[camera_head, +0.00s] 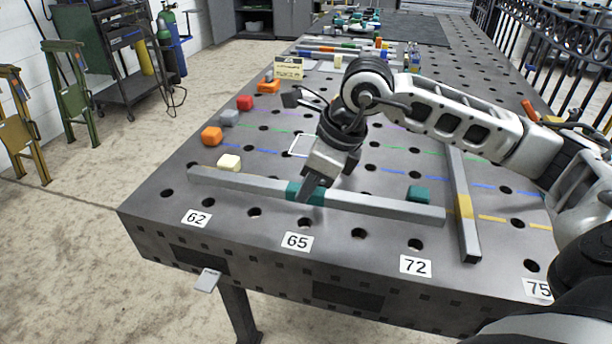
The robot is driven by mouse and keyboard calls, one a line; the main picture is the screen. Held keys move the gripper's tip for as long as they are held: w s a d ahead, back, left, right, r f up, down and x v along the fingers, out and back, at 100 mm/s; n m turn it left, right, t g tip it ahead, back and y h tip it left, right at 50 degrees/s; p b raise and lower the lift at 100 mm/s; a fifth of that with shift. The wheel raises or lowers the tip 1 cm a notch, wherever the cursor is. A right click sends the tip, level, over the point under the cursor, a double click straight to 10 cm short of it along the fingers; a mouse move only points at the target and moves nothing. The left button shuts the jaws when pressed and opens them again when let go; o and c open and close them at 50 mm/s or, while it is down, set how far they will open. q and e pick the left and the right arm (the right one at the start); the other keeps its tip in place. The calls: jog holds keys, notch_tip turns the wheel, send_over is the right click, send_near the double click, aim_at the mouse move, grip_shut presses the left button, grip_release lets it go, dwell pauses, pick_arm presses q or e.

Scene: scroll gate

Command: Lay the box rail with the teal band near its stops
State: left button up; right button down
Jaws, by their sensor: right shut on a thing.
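The grey box rail with the teal band (400,208) lies or hovers just above the near part of the perforated steel table (270,235), running left to right behind the number labels. My right gripper (308,190) is shut on the rail at its teal band, near the rail's middle; its fingers partly hide the band. A cream block (229,162) sits behind the rail's left part and a teal block (419,193) behind its right part; these may be stops. I cannot tell whether the rail touches the table. My left gripper is not in view.
A second grey rail with a yellow band (463,206) lies lengthwise just right of the teal-banded rail's end. Orange (211,136), grey (229,118) and red (245,103) blocks line the left edge. Labels 62, 65, 72 and 75 mark the front edge.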

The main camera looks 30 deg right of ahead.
aim_at(309, 204)
jog(key=shift+f+b, duration=0.5)
jog(key=shift+f, duration=0.4)
notch_tip(309, 204, down, 2)
jog(key=shift+w+f+b, duration=0.1)
jog(key=shift+b, duration=0.6)
jog(key=shift+f+b, duration=0.5)
jog(key=shift+b, duration=0.05)
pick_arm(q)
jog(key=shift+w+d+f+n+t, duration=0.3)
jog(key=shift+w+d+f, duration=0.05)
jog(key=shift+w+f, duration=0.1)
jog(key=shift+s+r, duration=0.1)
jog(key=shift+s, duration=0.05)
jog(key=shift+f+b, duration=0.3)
pick_arm(e)
jog(key=shift+f, duration=0.25)
jog(key=c, duration=1.1)
grip_release()
jog(key=shift+c, duration=0.2)
jog(key=shift+f, duration=0.1)
